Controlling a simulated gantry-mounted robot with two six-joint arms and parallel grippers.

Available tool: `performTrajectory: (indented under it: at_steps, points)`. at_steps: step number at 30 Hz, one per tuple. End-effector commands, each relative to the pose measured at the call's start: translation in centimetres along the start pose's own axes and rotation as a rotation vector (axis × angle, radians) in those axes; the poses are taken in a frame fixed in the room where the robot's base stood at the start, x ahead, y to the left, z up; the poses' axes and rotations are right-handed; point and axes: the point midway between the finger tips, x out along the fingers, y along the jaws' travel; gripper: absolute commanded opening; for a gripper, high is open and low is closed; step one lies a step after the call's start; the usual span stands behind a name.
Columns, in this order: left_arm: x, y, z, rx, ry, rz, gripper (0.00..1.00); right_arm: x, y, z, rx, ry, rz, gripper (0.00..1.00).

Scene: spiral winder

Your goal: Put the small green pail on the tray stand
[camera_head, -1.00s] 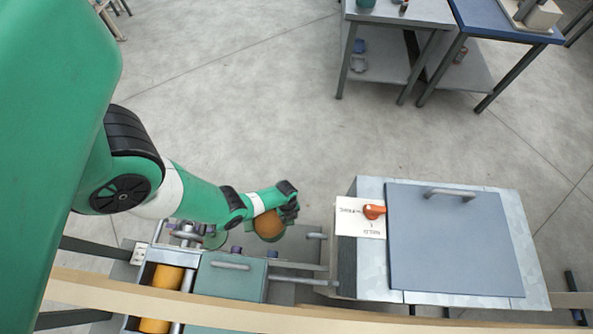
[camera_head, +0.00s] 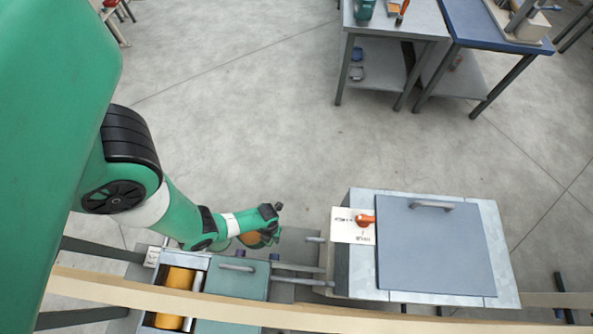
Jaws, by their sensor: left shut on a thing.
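My left gripper (camera_head: 273,212) is shut on a small round thing, green at the edge with a brown-orange middle, which looks like the small green pail (camera_head: 250,240). The wrist hides part of it. It is just beyond the teal machine cover (camera_head: 240,283) in the picture; I cannot tell how high it is held. I cannot make out for certain which thing is the tray stand. My right gripper is out of view.
Orange rollers (camera_head: 180,278) lie lower left. A pale rail (camera_head: 300,315) crosses the front. A grey table (camera_head: 418,22) and blue table (camera_head: 485,28) stand far back. Open floor lies between.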

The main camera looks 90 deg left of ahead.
Motion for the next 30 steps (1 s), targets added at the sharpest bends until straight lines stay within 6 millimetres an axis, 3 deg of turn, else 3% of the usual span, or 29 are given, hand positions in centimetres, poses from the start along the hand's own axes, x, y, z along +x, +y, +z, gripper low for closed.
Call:
performTrajectory:
  at_steps: [1, 21, 25, 30]
  points:
    - [2.4, 0.0, 0.3, 0.000, 0.000, 0.001, 0.00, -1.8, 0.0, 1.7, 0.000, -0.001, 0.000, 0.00]
    - [17.4, 0.0, 2.2, -0.001, 0.000, 0.000, 0.00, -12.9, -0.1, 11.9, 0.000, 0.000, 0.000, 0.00]
    - [19.7, 0.0, 2.5, -0.001, 0.000, 0.001, 0.00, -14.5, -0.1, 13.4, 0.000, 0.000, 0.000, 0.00]
    - [20.3, 0.0, 2.5, -0.001, 0.000, 0.001, 0.00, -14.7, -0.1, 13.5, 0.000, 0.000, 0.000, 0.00]
